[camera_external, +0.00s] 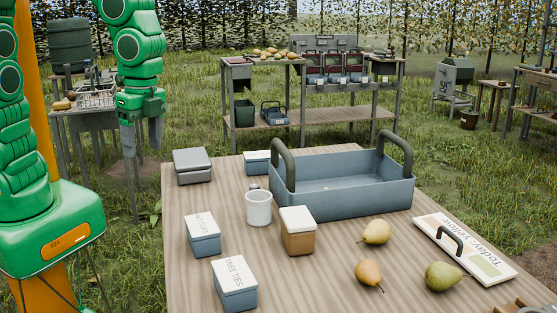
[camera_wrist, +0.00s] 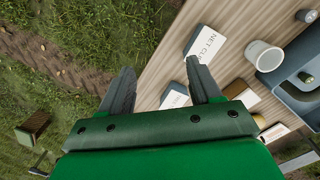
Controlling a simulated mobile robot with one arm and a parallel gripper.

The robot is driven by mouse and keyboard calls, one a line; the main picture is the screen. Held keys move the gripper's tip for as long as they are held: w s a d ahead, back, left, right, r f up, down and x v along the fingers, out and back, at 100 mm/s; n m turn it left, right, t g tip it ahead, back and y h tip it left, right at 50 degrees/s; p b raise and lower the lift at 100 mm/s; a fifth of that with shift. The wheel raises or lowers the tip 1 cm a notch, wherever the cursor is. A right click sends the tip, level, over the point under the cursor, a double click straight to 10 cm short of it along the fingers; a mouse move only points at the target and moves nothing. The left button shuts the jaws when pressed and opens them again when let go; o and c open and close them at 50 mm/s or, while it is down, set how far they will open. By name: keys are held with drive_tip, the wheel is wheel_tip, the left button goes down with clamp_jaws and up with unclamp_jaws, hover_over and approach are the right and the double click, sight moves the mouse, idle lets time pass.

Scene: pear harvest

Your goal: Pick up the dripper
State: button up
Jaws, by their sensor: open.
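My gripper (camera_external: 140,150) hangs fingers down to the left of the wooden table, apart from everything on it. In the wrist view its two fingers (camera_wrist: 160,85) are spread, with nothing between them. I cannot clearly identify the dripper. A small grey object (camera_external: 254,187) stands just behind the white cup (camera_external: 258,209), mostly hidden by it. The wrist view shows a small dark round object (camera_wrist: 307,15) near the top right, beyond the white cup (camera_wrist: 264,55). I cannot tell whether these are the same object, or whether either is the dripper.
A blue-grey tote (camera_external: 345,193) with two upright handles stands at the table's back. Pears (camera_external: 376,232) and a sign board (camera_external: 483,262) lie right.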

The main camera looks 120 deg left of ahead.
drive_tip(key=w+a+f, duration=0.3)
drive_tip(key=w+a, duration=0.2)
drive_tip(key=a, duration=0.4)
hover_over(254, 185)
drive_tip(key=shift+t, duration=0.4)
wheel_tip(254, 185, down, 15)
drive_tip(key=shift+s+d+r, duration=0.1)
drive_tip(key=shift+r, duration=0.1)
drive_tip(key=shift+f, duration=0.55)
drive_tip(key=shift+w+f, duration=0.2)
drive_tip(key=shift+f, duration=3.25)
drive_tip(key=shift+c, duration=0.4)
drive_tip(key=c, duration=1)
